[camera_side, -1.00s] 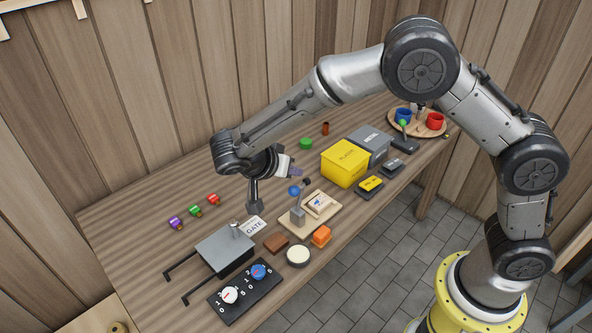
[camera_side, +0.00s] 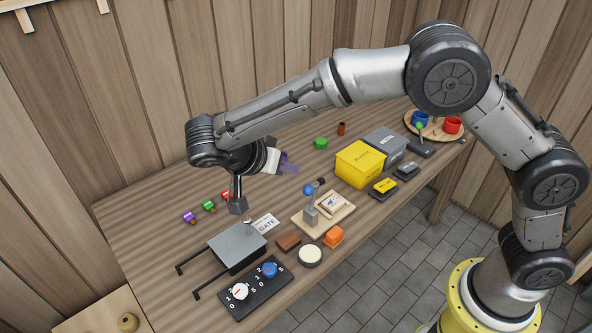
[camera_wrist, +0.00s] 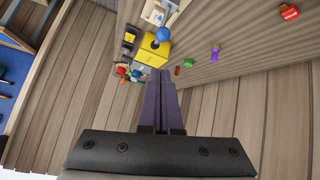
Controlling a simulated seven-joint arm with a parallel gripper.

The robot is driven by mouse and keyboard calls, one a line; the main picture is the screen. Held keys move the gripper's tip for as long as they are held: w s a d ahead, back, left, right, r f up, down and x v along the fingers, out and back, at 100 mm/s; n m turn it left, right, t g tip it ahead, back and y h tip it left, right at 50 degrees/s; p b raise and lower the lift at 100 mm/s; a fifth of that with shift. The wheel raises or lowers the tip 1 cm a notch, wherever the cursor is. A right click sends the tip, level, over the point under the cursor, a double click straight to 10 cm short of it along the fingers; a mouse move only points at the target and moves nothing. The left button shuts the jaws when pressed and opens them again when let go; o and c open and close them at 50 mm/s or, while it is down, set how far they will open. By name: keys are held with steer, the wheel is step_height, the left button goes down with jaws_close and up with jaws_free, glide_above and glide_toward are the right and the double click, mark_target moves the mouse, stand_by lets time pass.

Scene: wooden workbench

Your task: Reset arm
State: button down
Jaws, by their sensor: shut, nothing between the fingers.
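My gripper (camera_side: 289,166) hangs in the air above the middle of the workbench (camera_side: 150,222), its purple-grey fingers pointing right in the side view. In the wrist view my gripper (camera_wrist: 160,75) shows its two fingers side by side, closed together with nothing between them. It is apart from everything on the bench. The blue ball on a stand (camera_side: 308,190) is below and to the right of the fingertips in the side view.
A yellow box (camera_side: 358,166) and a grey box (camera_side: 386,145) stand right of my gripper. A grey-lidded box (camera_side: 237,246) with black rails and a dial panel (camera_side: 256,287) are at the front left. Small purple, green and red pieces (camera_side: 208,205) lie at the left.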

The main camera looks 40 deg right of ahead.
steer(key=s+d+r+m+y, duration=0.1)
steer(key=s+d+r+y, duration=0.1)
steer(key=s+d+r, duration=0.45)
steer(key=s+d+r+m+y, duration=0.1)
steer(key=s+d+r+y, duration=0.15)
steer(key=d+r, duration=0.6)
steer(key=s+f+n+t+y, duration=0.2)
steer(key=s+f+n, duration=0.2)
steer(key=s+n, duration=0.3)
steer(key=s+f+n+t+y, duration=0.2)
steer(key=s+f+n, duration=0.1)
steer(key=s+n, duration=0.5)
steer(key=shift+s+f+y, duration=0.35)
steer(key=shift+s+f, duration=0.05)
